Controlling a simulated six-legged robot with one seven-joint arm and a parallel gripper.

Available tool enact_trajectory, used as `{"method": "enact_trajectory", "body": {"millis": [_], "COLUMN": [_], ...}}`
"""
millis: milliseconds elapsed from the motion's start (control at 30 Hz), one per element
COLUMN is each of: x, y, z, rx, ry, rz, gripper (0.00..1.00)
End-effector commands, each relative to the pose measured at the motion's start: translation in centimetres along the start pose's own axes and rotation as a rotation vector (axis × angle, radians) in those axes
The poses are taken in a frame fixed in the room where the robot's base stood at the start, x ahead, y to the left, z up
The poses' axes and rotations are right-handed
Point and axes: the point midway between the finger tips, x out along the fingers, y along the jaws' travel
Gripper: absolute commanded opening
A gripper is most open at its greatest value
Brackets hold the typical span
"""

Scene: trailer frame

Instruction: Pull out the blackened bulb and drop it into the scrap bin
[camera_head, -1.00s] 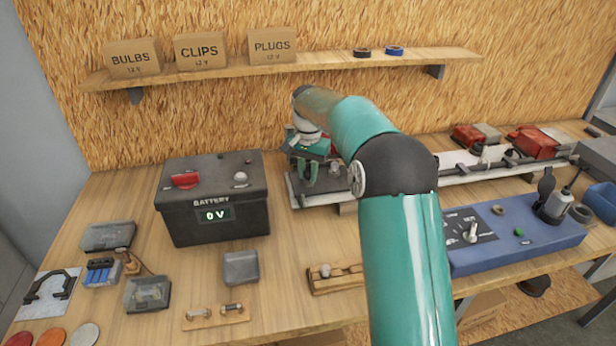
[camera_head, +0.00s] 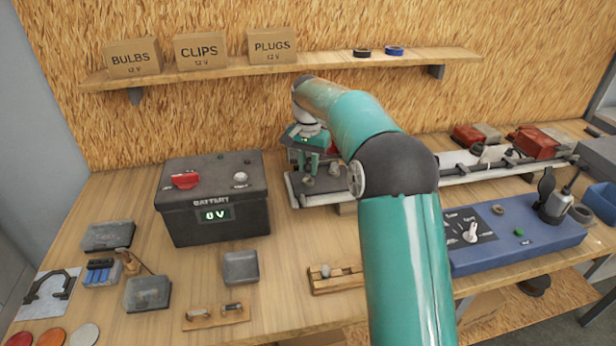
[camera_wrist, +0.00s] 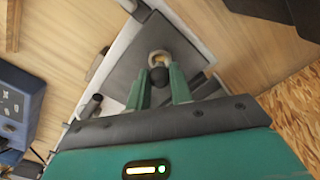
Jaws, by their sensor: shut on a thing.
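The blackened bulb (camera_wrist: 159,77) shows in the wrist view as a dark, round piece between my green fingers. My gripper (camera_wrist: 161,84) is shut on it. A pale brassy ring (camera_wrist: 160,57) shows just beyond the bulb, over a dark grey plate (camera_wrist: 160,38). I cannot tell whether the ring is the bulb's base or its socket, or whether the bulb is still seated. In the head view my gripper (camera_head: 321,170) is over the left end of the long light-board, right of the battery. I cannot pick out the scrap bin with certainty.
A black battery (camera_head: 212,200) reading 0 V stands left of my gripper. A small grey tub (camera_head: 240,267) and other small boxes sit in front of it. A blue tester (camera_head: 510,238) is at the right. A shelf (camera_head: 330,62) with cardboard boxes runs above.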

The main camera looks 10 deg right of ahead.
Motion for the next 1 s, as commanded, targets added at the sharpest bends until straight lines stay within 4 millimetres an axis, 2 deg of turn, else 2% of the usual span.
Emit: {"method": "enact_trajectory", "body": {"millis": [633,1000], "x": [-2.4,-2.7], "y": [0.0,0.0], "z": [0.0,0.0], "rx": [0.0,0.0], "ry": [0.001,0.0], "rz": [-0.001,0.0], "gripper": [0.11,0.11]}}
